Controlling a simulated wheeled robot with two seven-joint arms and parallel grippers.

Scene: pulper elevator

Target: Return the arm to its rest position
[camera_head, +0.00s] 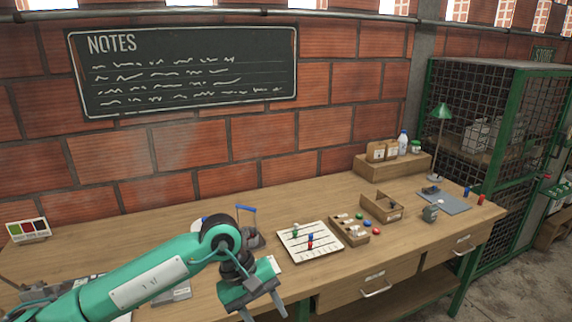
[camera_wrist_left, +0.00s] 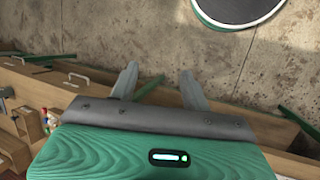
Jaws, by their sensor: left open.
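My left arm (camera_head: 150,276) is green and reaches in from the left over the front of the workbench in the head view. My left gripper (camera_head: 264,312) hangs at its end near the bench's front edge, fingers pointing down. In the left wrist view its two grey fingers (camera_wrist_left: 158,76) stand apart with nothing between them, above the concrete floor. My right gripper is in neither view.
The wooden workbench (camera_head: 130,212) holds a white board with coloured pegs (camera_head: 310,242), a compartment tray (camera_head: 349,230), an open wooden box (camera_head: 382,208) and a green lamp (camera_head: 441,112). A green mesh cage (camera_head: 480,130) stands at right. The bench's back left is mostly clear.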

